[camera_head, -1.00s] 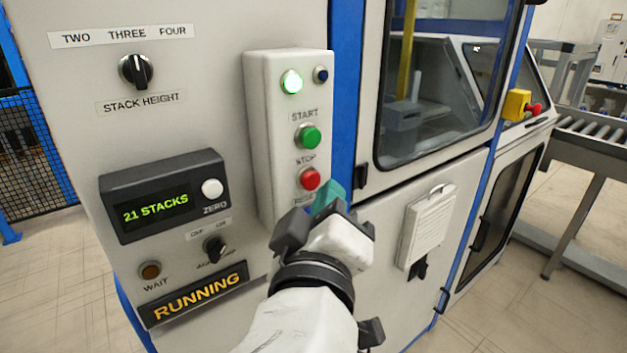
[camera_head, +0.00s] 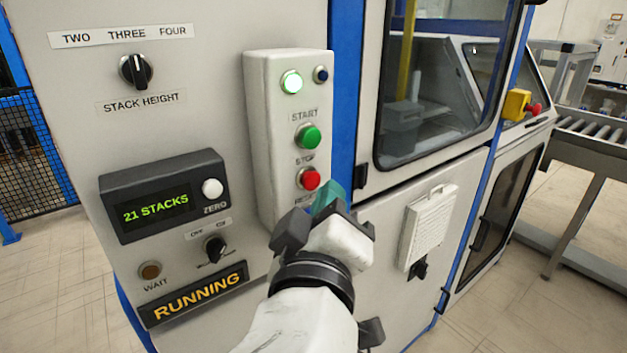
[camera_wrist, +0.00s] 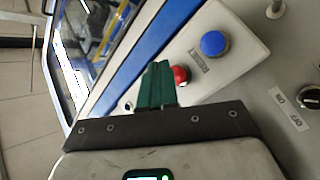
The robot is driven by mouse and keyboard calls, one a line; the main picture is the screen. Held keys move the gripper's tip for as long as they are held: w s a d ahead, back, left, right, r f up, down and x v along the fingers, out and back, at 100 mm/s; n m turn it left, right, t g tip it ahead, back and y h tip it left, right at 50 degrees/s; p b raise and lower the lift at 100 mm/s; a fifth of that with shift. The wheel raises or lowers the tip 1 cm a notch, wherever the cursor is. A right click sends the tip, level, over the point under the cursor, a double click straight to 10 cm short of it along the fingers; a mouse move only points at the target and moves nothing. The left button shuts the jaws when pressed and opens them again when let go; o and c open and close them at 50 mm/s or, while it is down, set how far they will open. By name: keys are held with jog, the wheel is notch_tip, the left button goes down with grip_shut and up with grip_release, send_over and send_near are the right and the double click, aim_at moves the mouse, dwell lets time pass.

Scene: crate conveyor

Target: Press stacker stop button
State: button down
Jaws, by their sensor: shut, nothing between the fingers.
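The red stop button (camera_head: 309,179) sits on the pale control box (camera_head: 262,140), under the green start button (camera_head: 307,137). My gripper (camera_head: 330,194) is shut and empty, its teal fingertips just below and right of the red button in the head view. In the wrist view the shut green fingers (camera_wrist: 158,84) overlap the left edge of the red button (camera_wrist: 180,75). I cannot tell whether they touch it. A blue button (camera_wrist: 214,43), beside the RESET label, shows in the wrist view; my gripper hides it in the head view.
The counter display (camera_head: 157,207) reads 21 STACKS, with a RUNNING sign (camera_head: 194,293) below it. A stack height knob (camera_head: 136,71) is at upper left. A yellow-based red emergency button (camera_head: 533,109) and a roller conveyor (camera_head: 590,130) are at right.

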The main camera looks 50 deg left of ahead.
jog(key=shift+a, duration=0.2)
jog(key=shift+a, duration=0.25)
jog(key=shift+a, duration=0.45)
dwell(0.9)
dwell(0.4)
jog(key=shift+d+p, duration=0.45)
jog(key=shift+d, duration=0.4)
jog(key=d+p, duration=0.1)
jog(key=d, duration=0.4)
jog(key=shift+s+p, duration=0.2)
jog(key=shift+p, duration=0.1)
dwell(0.6)
